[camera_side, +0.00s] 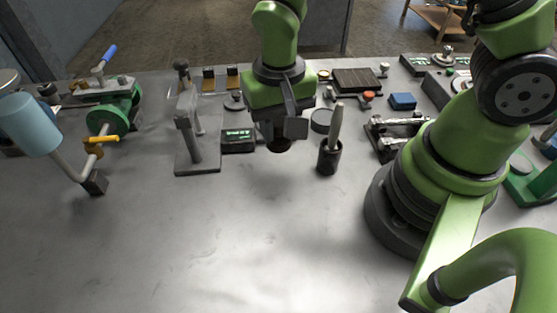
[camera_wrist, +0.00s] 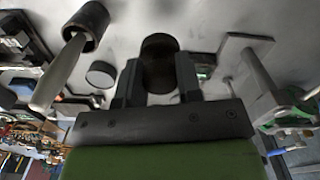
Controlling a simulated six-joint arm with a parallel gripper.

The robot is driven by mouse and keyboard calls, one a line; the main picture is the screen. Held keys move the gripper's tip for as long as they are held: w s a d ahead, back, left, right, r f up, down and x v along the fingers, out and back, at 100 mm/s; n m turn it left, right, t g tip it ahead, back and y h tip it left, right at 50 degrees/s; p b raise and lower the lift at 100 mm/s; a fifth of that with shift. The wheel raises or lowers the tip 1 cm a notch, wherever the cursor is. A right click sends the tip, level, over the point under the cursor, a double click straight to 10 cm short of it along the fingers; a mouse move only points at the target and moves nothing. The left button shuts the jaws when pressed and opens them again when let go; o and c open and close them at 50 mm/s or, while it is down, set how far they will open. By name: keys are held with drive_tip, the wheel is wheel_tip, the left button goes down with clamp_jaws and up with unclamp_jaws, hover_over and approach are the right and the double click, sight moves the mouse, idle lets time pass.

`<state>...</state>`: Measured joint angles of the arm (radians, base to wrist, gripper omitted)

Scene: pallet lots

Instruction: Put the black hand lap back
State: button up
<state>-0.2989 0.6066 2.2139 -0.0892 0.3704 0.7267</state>
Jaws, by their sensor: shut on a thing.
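My gripper (camera_side: 287,128) is at the middle of the bench, pointing down, and is shut on the black hand lap. In the wrist view the black hand lap (camera_wrist: 159,48) is a dark round piece between the two fingers (camera_wrist: 158,78). In the side view only the dark lower end of the lap (camera_side: 279,147) shows below the fingers. I cannot tell whether it touches the bench.
A dark cup with a grey rod (camera_side: 329,155) stands close on the right. A small green-labelled box (camera_side: 238,141) and a grey stand (camera_side: 197,160) are on the left. The front of the bench (camera_side: 250,240) is clear.

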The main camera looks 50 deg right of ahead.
sight(279, 121)
wheel_tip(279, 121, down, 8)
drive_tip(key=shift+r, duration=0.25)
drive_tip(key=o, duration=1)
drive_tip(key=shift+f, duration=0.1)
drive_tip(key=shift+c, duration=0.2)
wheel_tip(279, 121, up, 13)
drive_tip(key=shift+d+f, duration=0.1)
drive_tip(key=s+d+r+n+t+y, duration=0.1)
drive_tip(key=s+d+r+t, duration=0.1)
drive_tip(key=s+r, duration=0.3)
drive_tip(key=s+d+r+n+t+y, duration=0.1)
drive_tip(key=s+r+t, duration=0.4)
drive_tip(key=r, duration=0.6)
drive_tip(key=shift+d+r, duration=0.15)
drive_tip(key=shift+d, duration=0.65)
